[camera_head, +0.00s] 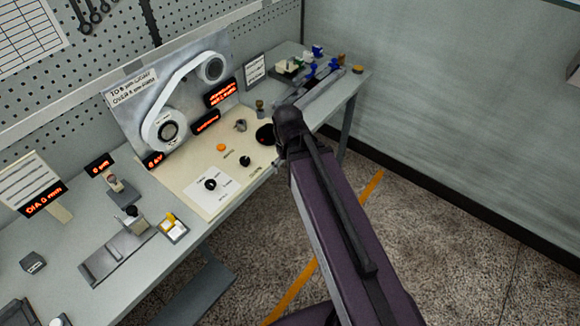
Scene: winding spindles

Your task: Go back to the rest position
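My arm (345,230) reaches up from the bottom right, in front of the right part of the workbench (65,255). Its dark joint (290,125) overlaps the right edge of the pale control panel (190,180). My gripper cannot be made out; whether it is open, shut or holding something does not show. Part of the bench behind the arm is hidden.
An upright board (125,120) carries two white wheels joined by a belt (182,85). Small blue and green items (312,66) stand at the bench's far right end. A metal fixture (118,248) sits at the left. Carpet floor (450,245) is clear at right.

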